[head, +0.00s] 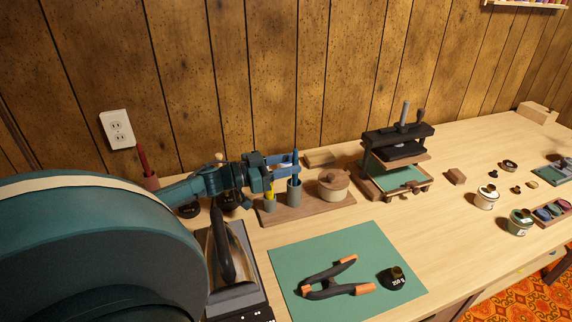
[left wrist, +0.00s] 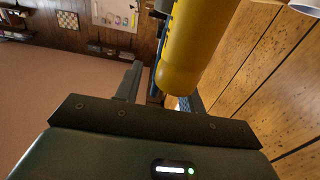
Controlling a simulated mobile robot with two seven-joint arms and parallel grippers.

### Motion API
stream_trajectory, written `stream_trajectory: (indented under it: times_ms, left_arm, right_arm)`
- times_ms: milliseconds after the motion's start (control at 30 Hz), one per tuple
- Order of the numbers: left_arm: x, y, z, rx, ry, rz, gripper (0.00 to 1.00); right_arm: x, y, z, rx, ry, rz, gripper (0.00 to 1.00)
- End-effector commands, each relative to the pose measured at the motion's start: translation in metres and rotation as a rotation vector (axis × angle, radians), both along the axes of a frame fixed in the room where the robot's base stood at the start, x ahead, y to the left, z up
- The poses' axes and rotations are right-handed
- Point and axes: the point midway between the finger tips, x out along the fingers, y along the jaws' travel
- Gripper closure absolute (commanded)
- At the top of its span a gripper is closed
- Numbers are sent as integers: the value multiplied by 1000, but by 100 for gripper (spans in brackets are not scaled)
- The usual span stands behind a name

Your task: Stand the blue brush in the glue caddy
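The blue brush (head: 295,173) stands upright in a grey cup (head: 294,192) on the wooden base of the glue caddy (head: 290,214). My left gripper (head: 291,162) reaches in from the left at the height of the brush's handle. Its fingers look apart, with the brush near their tips; I cannot see contact. A yellow handle (head: 270,190) stands in a second cup just left of it. In the left wrist view, a large yellow shape (left wrist: 195,45) fills the space close before the fingers and hides what is between them. My right gripper is not in view.
A lidded pot (head: 333,186) sits on the caddy's right end. A green mat (head: 300,260) in front holds a black clamp (head: 335,280) and a weight (head: 393,278). A press (head: 397,160) stands to the right. The wood-panelled wall is close behind.

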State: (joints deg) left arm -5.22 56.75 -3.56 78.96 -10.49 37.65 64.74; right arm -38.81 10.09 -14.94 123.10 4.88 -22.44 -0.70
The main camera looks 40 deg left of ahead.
Motion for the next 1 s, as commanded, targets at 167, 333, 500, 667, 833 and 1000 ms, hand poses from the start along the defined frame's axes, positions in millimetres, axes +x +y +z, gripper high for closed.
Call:
stream_trajectory:
  times_ms: [167, 333, 500, 667, 833, 1000]
  left_arm:
    - [-2, 1, -1, 0, 2, 0, 61]
    - [-16, 8, -2, 1, 5, 0, 61]
    - [-41, 21, -2, 0, 7, 1, 61]
    - [-68, 35, -2, 0, 6, 1, 61]
    - [-94, 48, -2, 0, 5, 1, 61]
    - [-111, 57, -3, -1, 2, 1, 61]
  right_arm:
    - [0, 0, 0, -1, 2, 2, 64]
    - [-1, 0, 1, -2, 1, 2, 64]
    - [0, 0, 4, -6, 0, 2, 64]
    - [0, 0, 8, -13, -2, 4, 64]
    - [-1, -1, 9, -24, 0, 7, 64]
    - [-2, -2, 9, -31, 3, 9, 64]
